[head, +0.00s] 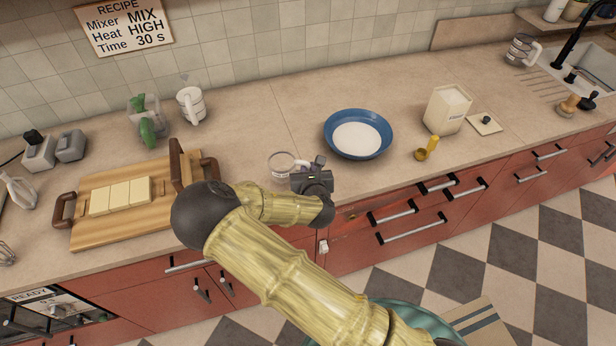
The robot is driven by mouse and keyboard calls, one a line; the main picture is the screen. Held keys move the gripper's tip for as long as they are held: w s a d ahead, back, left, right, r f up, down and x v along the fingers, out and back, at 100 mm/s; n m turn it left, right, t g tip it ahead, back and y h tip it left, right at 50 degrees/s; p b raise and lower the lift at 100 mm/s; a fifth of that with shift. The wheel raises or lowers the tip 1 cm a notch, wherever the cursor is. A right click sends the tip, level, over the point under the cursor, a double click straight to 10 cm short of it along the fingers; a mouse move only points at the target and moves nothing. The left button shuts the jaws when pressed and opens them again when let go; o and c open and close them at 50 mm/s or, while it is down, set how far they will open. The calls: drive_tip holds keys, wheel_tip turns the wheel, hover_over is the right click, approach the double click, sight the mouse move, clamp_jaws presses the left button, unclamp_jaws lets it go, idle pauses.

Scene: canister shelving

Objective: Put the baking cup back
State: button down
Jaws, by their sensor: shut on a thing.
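A clear, round cup (281,163), which I take to be the baking cup, is at the counter's front, left of the blue bowl. My gripper (302,168) is at the cup's right side and appears shut on it. The gripper body hides part of that side. I cannot tell whether the cup rests on the counter or is held just above it.
A blue bowl (359,118) with white contents stands right of my gripper. A white canister (447,109), its knobbed lid (485,123) and a yellow scoop (428,149) are farther right. A wooden board (118,226) with pale blocks lies left. Bare counter (260,115) lies behind.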

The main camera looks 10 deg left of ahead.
drive_tip(key=shift+f+p, duration=0.5)
drive_tip(key=shift+f, duration=1.6)
drive_tip(key=shift+f, duration=0.15)
drive_tip(key=c, duration=1.4)
unclamp_jaws()
drive_tip(key=shift+c, duration=0.2)
drive_tip(key=shift+r, duration=0.2)
drive_tip(key=b+v, duration=0.3)
drive_tip(key=v, duration=0.9)
drive_tip(key=shift+b, duration=0.3)
